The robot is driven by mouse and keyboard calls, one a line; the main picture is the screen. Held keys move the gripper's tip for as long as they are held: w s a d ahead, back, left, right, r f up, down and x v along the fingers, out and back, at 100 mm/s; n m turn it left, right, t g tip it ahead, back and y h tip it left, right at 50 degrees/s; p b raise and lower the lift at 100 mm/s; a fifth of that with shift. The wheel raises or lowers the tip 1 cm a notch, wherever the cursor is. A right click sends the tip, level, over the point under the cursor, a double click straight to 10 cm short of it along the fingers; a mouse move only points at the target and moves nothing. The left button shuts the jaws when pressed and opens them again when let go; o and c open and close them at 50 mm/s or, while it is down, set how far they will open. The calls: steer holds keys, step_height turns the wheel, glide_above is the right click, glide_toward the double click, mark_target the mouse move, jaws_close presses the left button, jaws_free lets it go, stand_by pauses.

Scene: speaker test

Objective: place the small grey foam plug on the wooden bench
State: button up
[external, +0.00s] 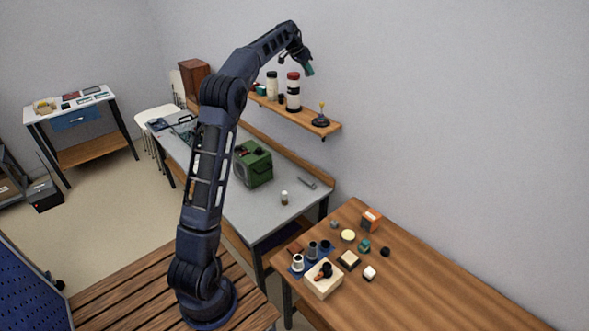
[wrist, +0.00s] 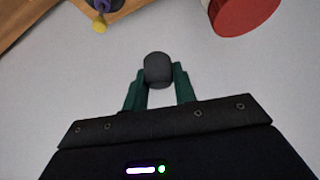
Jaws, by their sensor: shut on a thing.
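In the wrist view, the small grey foam plug (wrist: 158,69) is a dark grey rounded piece between the green fingertips of my gripper (wrist: 160,84), which is shut on it. In the external view, my gripper (external: 308,68) is raised high by the wall, above the wall shelf; the plug cannot be made out there. A wooden bench (external: 455,285) with a brown plank top is at the lower right, well below my gripper. Small items stand on its left part.
The wooden wall shelf (external: 312,122) holds a red-and-white jar (external: 293,92), other containers and a dark stand with a yellow top (external: 321,117). A grey worktable (external: 265,215) carries a green box (external: 253,163). The wooden bench's right part is clear; an orange box (external: 370,219) stands near its back.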

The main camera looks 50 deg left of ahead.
step_height(320, 180, up, 4)
steer(key=shift+f, duration=0.15)
steer(key=shift+w+d, duration=0.2)
steer(key=shift+d, duration=0.3)
steer(key=w+d+m+g+h, duration=0.1)
steer(key=w+d+m, duration=0.1)
steer(key=d, duration=0.8)
steer(key=w+d+m+h, duration=0.1)
steer(key=w+d+m, duration=0.1)
steer(key=d, duration=0.7)
steer(key=m+g+h, duration=0.3)
steer(key=m+g, duration=0.4)
steer(key=m, duration=0.7)
glide_above(415, 279)
steer(key=a, duration=0.2)
steer(key=f, duration=6.2)
steer(key=shift+w+f, duration=0.2)
steer(key=shift+f, duration=0.05)
steer(key=shift+a+f, duration=0.1)
steer(key=shift+f, duration=0.05)
